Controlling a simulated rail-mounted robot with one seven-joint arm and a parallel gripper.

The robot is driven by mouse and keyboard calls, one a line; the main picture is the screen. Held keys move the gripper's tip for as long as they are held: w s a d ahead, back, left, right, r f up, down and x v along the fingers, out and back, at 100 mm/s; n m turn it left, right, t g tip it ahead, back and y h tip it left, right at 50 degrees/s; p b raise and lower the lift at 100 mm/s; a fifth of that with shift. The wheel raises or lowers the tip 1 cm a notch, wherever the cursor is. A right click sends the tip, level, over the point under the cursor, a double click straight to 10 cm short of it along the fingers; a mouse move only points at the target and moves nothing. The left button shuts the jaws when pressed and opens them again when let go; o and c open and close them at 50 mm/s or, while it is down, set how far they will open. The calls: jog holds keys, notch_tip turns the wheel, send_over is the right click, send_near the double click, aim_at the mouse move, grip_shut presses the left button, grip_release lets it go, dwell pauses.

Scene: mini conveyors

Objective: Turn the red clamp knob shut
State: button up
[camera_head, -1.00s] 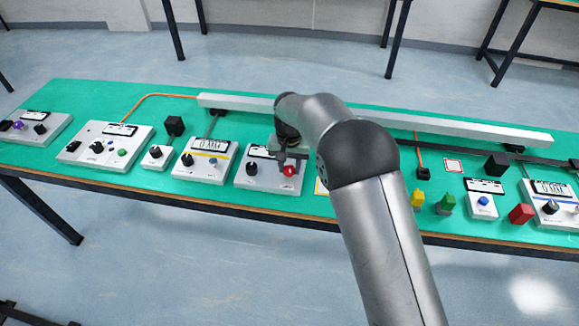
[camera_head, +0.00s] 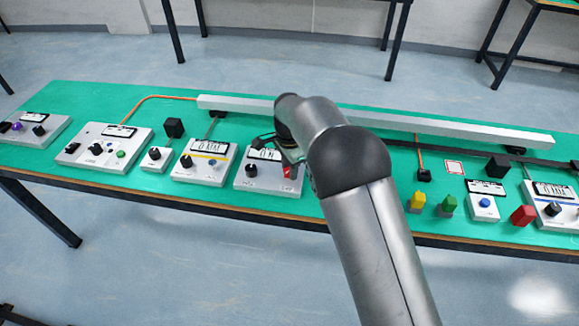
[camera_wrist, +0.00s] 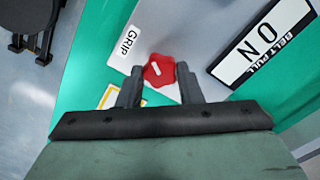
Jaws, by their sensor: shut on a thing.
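The red clamp knob (camera_wrist: 158,71) with a white pointer mark sits on a white box (camera_head: 262,185), beside a label reading "GRIP" (camera_wrist: 127,46). My gripper (camera_wrist: 157,83) is around the knob, with one finger on each side, shut on it. In the head view the knob (camera_head: 289,173) shows as a small red patch under my gripper (camera_head: 287,162), partly hidden by it. The box's display (camera_wrist: 262,42) is labelled "BELT PULL" and appears to read "0 N" in the wrist view. A black knob (camera_head: 251,170) is on the box's left.
A white box with a yellow stripe (camera_head: 205,173) stands just to the left. A yellow block (camera_head: 416,203), a green block (camera_head: 446,206) and a red block (camera_head: 523,215) stand to the right on the green table. A long white rail (camera_head: 440,129) runs behind.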

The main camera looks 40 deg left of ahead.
jog(key=shift+m, duration=1.1)
jog(key=o, duration=1)
jog(key=shift+c, duration=0.2)
notch_tip(320, 180, up, 18)
jog(key=shift+f, duration=0.25)
